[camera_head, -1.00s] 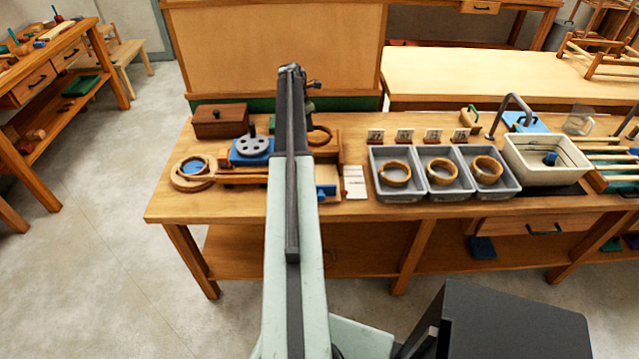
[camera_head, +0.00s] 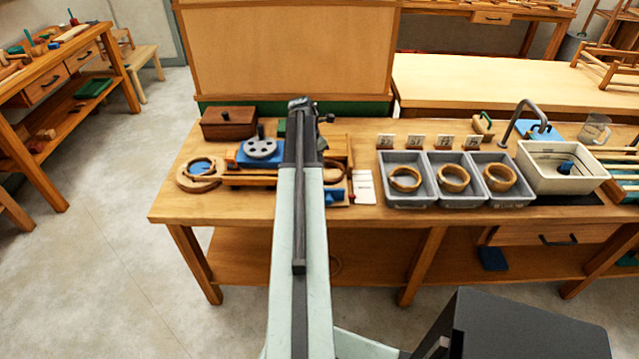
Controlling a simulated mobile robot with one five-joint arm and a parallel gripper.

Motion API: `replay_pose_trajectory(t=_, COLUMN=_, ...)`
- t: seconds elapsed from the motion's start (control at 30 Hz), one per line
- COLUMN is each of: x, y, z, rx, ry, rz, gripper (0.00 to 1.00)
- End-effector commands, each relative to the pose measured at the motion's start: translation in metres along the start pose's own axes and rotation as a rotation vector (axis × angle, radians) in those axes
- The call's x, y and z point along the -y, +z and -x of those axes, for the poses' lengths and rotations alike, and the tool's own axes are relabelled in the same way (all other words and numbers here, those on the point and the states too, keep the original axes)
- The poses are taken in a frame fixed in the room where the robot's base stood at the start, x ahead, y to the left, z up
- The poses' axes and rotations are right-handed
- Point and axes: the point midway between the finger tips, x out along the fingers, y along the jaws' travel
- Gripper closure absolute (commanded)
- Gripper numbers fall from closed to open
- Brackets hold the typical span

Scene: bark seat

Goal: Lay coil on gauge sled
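A bark coil (camera_head: 334,171) shows as a brown ring just right of my arm's end, partly hidden by it. My gripper (camera_head: 304,106) points away over the bench, and its fingers are hidden behind my arm. The coil has moved along with it, so my gripper appears shut on the coil. The coil is over or at a wooden fixture (camera_head: 344,150) with blue parts, seemingly the gauge sled. Most of it is behind my arm, and I cannot tell whether the coil touches it.
Three grey trays (camera_head: 428,203) with a coil in each stand right of the fixture. A white basin (camera_head: 540,180) is further right.

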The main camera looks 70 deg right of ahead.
Motion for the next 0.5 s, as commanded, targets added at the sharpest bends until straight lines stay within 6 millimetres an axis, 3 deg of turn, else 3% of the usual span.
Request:
replay_pose_trajectory(t=0.03, x=0.0, y=-0.003, z=-0.011, rx=0.0, ry=0.0, rz=0.0, gripper=1.0)
replay_pose_trajectory(t=0.2, x=0.0, y=-0.003, z=-0.013, rx=0.0, ry=0.0, rz=-0.001, gripper=1.0)
replay_pose_trajectory(t=0.4, x=0.0, y=-0.012, z=-0.045, rx=0.0, ry=0.0, rz=-0.001, gripper=1.0)
replay_pose_trajectory(t=0.5, x=0.0, y=-0.012, z=-0.046, rx=0.0, ry=0.0, rz=-0.001, gripper=1.0)
